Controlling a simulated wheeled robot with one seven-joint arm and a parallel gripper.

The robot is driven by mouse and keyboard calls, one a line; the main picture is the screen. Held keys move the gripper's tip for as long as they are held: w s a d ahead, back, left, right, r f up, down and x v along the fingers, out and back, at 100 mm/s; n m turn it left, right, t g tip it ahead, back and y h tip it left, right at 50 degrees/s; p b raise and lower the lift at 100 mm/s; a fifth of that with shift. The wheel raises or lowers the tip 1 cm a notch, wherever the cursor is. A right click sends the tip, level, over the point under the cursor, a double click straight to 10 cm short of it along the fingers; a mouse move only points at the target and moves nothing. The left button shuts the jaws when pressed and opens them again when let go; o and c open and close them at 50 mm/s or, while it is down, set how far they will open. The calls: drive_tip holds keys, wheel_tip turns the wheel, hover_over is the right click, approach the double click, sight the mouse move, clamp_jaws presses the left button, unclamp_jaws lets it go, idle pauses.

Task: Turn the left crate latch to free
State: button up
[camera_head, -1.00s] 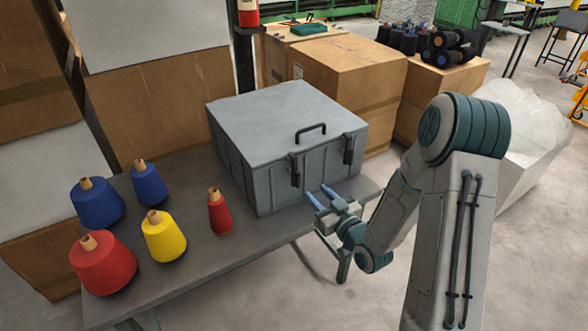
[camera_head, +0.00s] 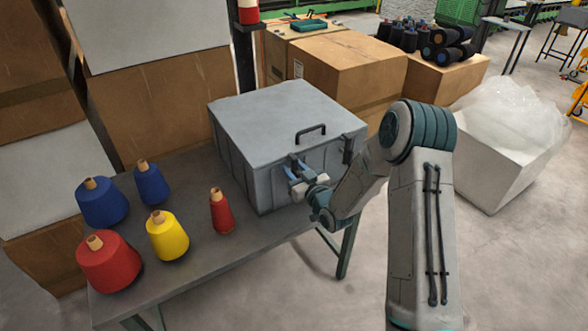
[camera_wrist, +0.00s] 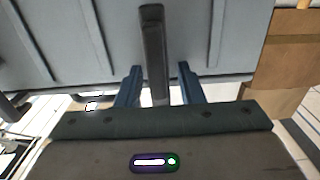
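The grey crate (camera_head: 280,120) stands closed on the table, with a dark handle (camera_head: 311,130) on its lid. Its left latch (camera_head: 293,158) is on the front face, partly hidden by my gripper (camera_head: 296,170). In the wrist view the dark latch bar (camera_wrist: 153,50) stands upright, between the two blue fingers of my gripper (camera_wrist: 159,82). The fingers are apart, with a gap showing on the right side of the bar; contact on the left side is hard to tell. The right latch (camera_head: 347,150) hangs free of my gripper.
The table (camera_head: 200,270) also holds red, yellow and blue thread cones, among them a small red cone (camera_head: 221,211) left of the crate. Cardboard boxes (camera_head: 350,70) stand behind. A white bin (camera_head: 505,150) is at the right.

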clamp_jaws()
drive_tip(key=shift+a, duration=0.15)
